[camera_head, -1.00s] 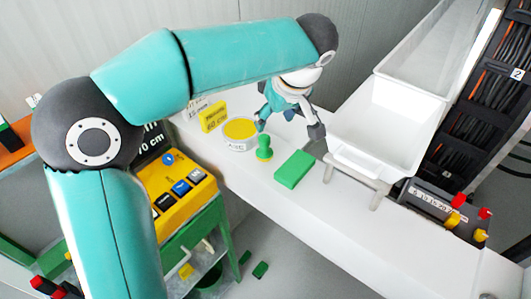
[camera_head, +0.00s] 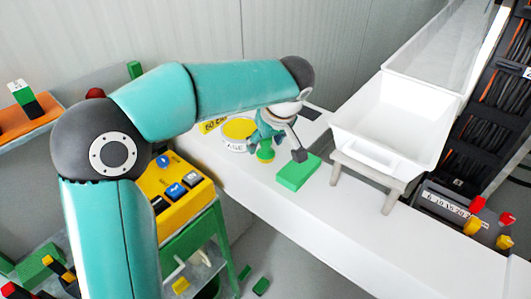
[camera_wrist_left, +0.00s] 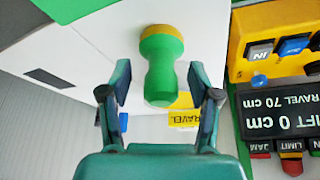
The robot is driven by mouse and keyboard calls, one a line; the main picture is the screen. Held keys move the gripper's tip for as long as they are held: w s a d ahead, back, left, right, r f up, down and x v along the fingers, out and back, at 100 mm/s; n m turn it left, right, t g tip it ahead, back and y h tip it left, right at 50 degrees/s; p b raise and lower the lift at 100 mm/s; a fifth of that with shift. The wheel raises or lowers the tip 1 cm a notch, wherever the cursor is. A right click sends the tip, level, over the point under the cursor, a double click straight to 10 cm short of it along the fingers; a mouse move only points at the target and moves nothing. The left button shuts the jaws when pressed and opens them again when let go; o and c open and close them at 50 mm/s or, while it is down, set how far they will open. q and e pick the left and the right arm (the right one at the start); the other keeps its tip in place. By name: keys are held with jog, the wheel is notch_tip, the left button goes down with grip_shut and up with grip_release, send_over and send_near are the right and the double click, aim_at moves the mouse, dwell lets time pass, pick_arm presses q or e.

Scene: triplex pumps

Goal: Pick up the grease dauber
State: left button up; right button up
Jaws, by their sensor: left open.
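The grease dauber (camera_head: 265,154) is a small green piece standing on the white bench; my left gripper partly covers it in the head view. In the left wrist view the dauber (camera_wrist_left: 161,70) shows a green waisted body with a yellow end, between the two fingers. My left gripper (camera_head: 279,150) is open, with one finger on each side of the dauber. In the left wrist view, gaps show between the dauber and both fingers of this gripper (camera_wrist_left: 160,82). My right gripper is out of view.
A round tin with yellow contents (camera_head: 238,129) stands just left of the dauber. A flat green block (camera_head: 297,173) lies close on its right. A white trough (camera_head: 385,135) on legs stands farther right. A yellow control box (camera_head: 178,190) is at the lower left. The front bench is clear.

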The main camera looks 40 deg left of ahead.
pick_arm(q)
grip_shut()
dwell(0.3)
jog(key=shift+r, duration=0.2)
